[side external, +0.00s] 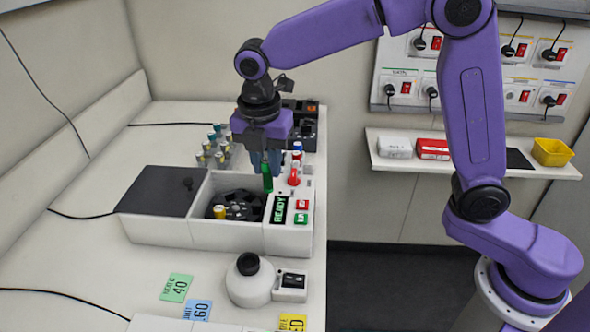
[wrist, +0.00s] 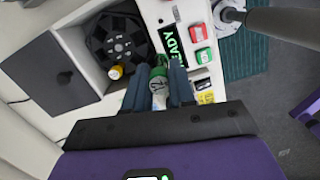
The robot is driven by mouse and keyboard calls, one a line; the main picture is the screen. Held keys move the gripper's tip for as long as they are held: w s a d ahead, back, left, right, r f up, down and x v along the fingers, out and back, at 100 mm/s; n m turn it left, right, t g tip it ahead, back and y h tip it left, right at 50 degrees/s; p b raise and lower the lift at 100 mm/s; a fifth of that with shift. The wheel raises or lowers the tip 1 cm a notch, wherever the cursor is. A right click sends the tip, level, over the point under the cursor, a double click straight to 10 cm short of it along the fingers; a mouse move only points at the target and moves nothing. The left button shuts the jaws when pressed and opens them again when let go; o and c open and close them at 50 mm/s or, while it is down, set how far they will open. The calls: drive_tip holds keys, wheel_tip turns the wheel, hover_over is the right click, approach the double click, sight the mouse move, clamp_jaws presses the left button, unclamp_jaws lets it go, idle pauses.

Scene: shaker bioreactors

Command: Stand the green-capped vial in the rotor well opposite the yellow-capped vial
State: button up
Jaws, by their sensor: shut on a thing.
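My gripper (side external: 266,158) is shut on the green-capped vial (side external: 267,180) and holds it above the back right part of the open centrifuge (side external: 205,236). In the wrist view the green-capped vial (wrist: 159,90) sits between the two fingers, its label partly showing. The yellow-capped vial (side external: 219,212) stands in the black rotor (side external: 243,208) at its left front edge. In the wrist view the yellow cap (wrist: 115,72) is at the rotor's (wrist: 120,40) lower edge. The well opposite it is too small to make out clearly.
The dark lid (side external: 160,190) lies open to the left. A panel with a READY display (side external: 279,210) and red and green buttons is right of the rotor. Several vials stand in a rack (side external: 213,148) behind. Red and blue items (side external: 295,168) stand close right of the gripper.

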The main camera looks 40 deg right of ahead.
drive_tip(key=w+f, duration=0.7)
drive_tip(key=w, duration=0.2)
drive_tip(key=shift+d+f, duration=0.2)
drive_tip(key=shift+f, duration=0.2)
drive_tip(key=shift+f, duration=2.05)
idle(1.6)
drive_tip(key=o, duration=0.9)
drive_tip(key=shift+r, duration=3.55)
